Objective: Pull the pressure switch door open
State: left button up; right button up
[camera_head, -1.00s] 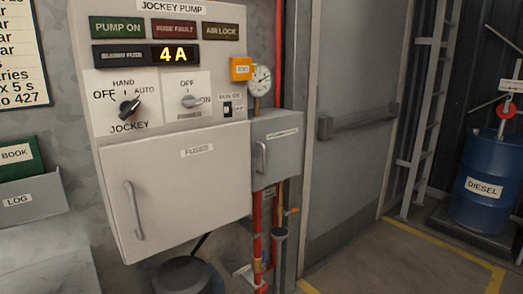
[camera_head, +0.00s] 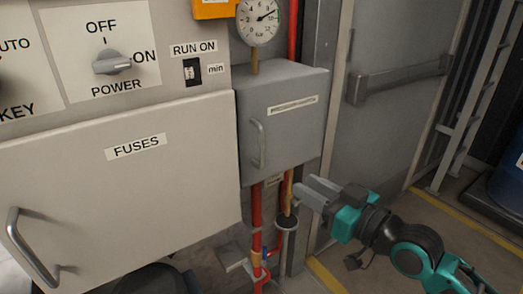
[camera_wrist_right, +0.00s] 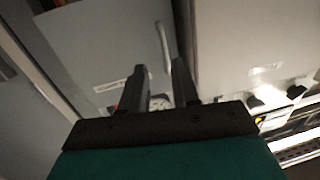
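The pressure switch door (camera_head: 290,130) is the front of a small grey wall box, and it looks shut. Its upright bar handle (camera_head: 257,145) is near the door's left edge. The label on it is too small to read surely. My right gripper (camera_head: 304,192) is below and to the right of the handle, just under the box, apart from it. In the right wrist view, the two dark fingers of my right gripper (camera_wrist_right: 158,82) stand apart with nothing between them. The handle (camera_wrist_right: 163,45) shows beyond the fingertips there, not touched. My left gripper is not in view.
The white fuses cabinet (camera_head: 110,185) with its own handle (camera_head: 30,245) adjoins the box at left. Red pipes (camera_head: 257,215) run below the box. A pressure gauge (camera_head: 259,20) sits above. A grey door with a push bar (camera_head: 400,78) stands at right.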

aim_at(263, 150)
jog(key=shift+n+y, duration=0.4)
jog(key=shift+y, duration=0.1)
jog(key=r+x, duration=0.1)
jog(key=x, duration=0.8)
jog(key=r+x, duration=0.1)
jog(key=x, duration=0.3)
jog(key=shift+w+a+r+p, duration=0.2)
jog(key=shift+w+r+p, duration=0.05)
jog(key=shift+r+p, duration=0.15)
jog(key=shift+f, duration=0.1)
grip_shut()
